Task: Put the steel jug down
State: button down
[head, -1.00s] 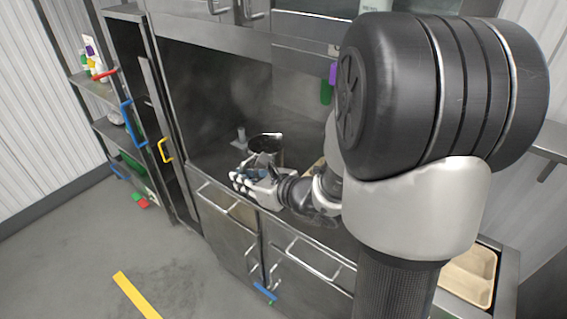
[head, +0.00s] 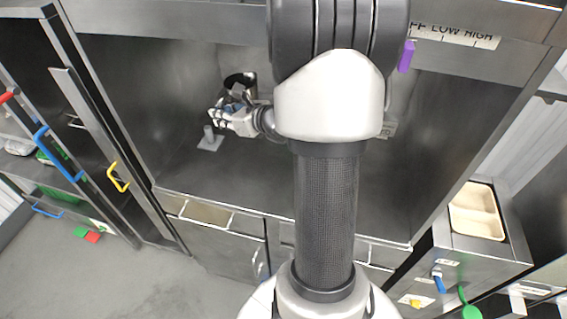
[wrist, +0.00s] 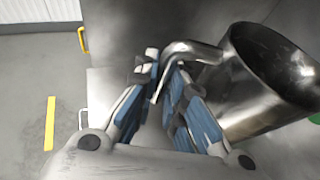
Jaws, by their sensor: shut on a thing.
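The steel jug (head: 241,80) is a shiny, open-topped metal vessel inside the dark steel bay, left of my arm in the head view. It looks roughly upright there. Its body also fills the right of the wrist view (wrist: 262,95), with the curved handle (wrist: 190,50) reaching towards my fingers. My gripper (head: 222,116) is at the jug's near side, shut on the handle; its blue-padded fingers (wrist: 165,85) lie on both sides of it. The jug's base is partly hidden, and I cannot tell whether it touches the worktop (head: 260,185).
A small grey stand with a post (head: 209,140) is on the worktop, below and left of the jug. The worktop in front is mostly clear. A beige divided tray (head: 477,210) sits at right. A purple tag (head: 406,56) hangs above; a yellow handle (head: 118,178) is left.

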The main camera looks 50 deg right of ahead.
jog(key=shift+s+f, duration=0.1)
jog(key=shift+s, duration=0.05)
notch_tip(320, 180, down, 20)
jog(key=b, duration=0.6)
jog(key=shift+r+b, duration=0.2)
jog(key=shift+b, duration=0.2)
jog(key=shift+f, duration=0.25)
jog(key=c, duration=1.7)
grip_release()
jog(key=shift+r, duration=0.15)
jog(key=p+v, duration=0.2)
jog(key=v, duration=1)
jog(key=shift+p, duration=0.35)
